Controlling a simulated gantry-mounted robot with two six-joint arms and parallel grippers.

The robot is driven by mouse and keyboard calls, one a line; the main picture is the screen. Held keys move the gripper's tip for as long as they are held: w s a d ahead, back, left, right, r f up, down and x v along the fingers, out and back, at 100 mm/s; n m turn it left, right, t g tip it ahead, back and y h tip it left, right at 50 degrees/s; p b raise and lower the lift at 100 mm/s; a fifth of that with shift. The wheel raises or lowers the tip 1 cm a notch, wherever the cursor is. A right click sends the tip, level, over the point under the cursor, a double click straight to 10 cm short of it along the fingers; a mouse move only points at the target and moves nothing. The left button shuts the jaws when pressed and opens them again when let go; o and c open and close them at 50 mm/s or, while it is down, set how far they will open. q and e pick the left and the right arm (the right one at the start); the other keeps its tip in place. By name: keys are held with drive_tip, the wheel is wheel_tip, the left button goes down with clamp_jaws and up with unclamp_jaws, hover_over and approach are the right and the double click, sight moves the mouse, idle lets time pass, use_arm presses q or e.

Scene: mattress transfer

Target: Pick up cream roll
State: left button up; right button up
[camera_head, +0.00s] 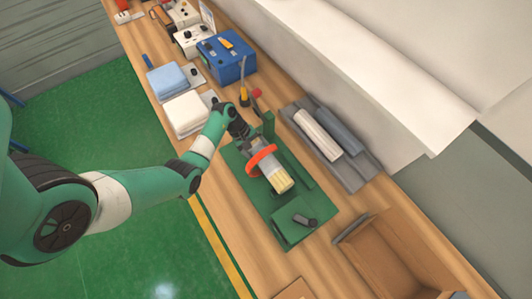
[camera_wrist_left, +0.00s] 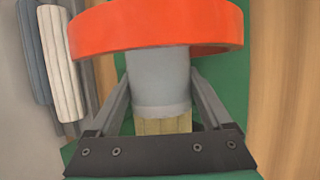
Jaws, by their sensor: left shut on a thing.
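A cream roll (camera_head: 318,133) lies beside blue-grey rolls on a grey tray (camera_head: 357,182) at the back right. It also shows at the upper left of the left wrist view (camera_wrist_left: 62,65). My left gripper (camera_head: 252,143) is at the green fixture (camera_head: 292,220), to the left of the tray and apart from the cream roll. In the left wrist view its fingers (camera_wrist_left: 160,85) flank a grey cylinder (camera_wrist_left: 158,85) with an orange ring (camera_wrist_left: 155,25) and a pale yellow end (camera_head: 278,181). It is shut on this cylinder. My right gripper is not in view.
A blue box (camera_head: 228,62), folded blue cloth (camera_head: 167,78) and folded cream cloth (camera_head: 186,112) are on the wooden bench farther back. An open brown box (camera_head: 385,262) stands at the near right. A wall borders the bench on the right.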

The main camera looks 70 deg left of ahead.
use_arm(q)
clamp_jaws()
drive_tip(key=shift+r, duration=0.15)
wheel_tip(320, 180, up, 12)
drive_tip(key=p, duration=0.3)
drive_tip(key=s+a+p, duration=0.1)
drive_tip(key=s+a, duration=1.1)
drive_tip(key=s, duration=0.1)
drive_tip(key=shift+s+a, duration=0.15)
